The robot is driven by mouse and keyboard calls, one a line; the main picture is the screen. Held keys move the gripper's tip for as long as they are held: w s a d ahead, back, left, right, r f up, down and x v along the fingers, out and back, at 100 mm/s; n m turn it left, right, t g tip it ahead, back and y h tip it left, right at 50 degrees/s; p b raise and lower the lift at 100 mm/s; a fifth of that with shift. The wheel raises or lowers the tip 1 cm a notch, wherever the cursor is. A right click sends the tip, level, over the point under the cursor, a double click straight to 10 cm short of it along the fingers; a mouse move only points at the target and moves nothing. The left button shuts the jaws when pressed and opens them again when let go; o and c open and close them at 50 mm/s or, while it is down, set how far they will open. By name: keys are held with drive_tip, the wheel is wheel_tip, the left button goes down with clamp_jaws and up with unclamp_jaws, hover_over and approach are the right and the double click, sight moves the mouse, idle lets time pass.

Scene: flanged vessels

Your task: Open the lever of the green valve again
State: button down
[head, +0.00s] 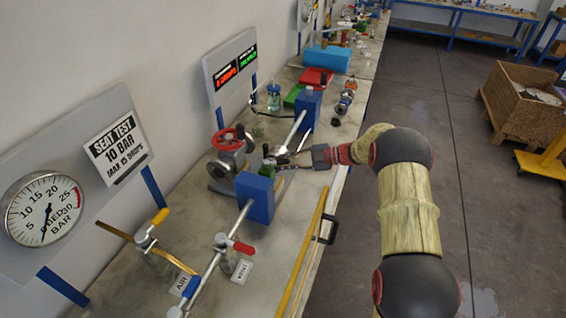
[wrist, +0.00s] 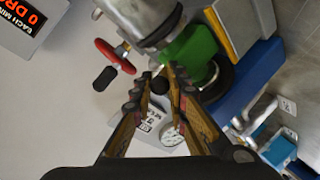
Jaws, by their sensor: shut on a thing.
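The green valve (wrist: 190,50) fills the upper middle of the wrist view, beside a grey metal flange. In the head view only a small green part (head: 267,161) of it shows, behind the blue block. A black round knob (wrist: 160,85), seemingly the end of the valve's lever, sits between my fingertips. My gripper (wrist: 160,88) is shut on it. The rest of the lever is hidden or foreshortened, so its angle cannot be told. In the head view my gripper (head: 287,160) reaches in from the right over the bench.
A red handwheel (head: 228,139) stands left of my gripper. Blue blocks (head: 255,198) (head: 306,106) hold the pipe on either side. A pressure gauge (head: 44,212) reads low. Yellow rods lie along the bench edge.

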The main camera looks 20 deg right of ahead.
drive_tip(key=shift+f, duration=0.1)
drive_tip(key=c, duration=1.7)
unclamp_jaws()
drive_tip(key=shift+c, duration=0.2)
drive_tip(key=v, duration=1.2)
drive_tip(key=shift+c, duration=0.3)
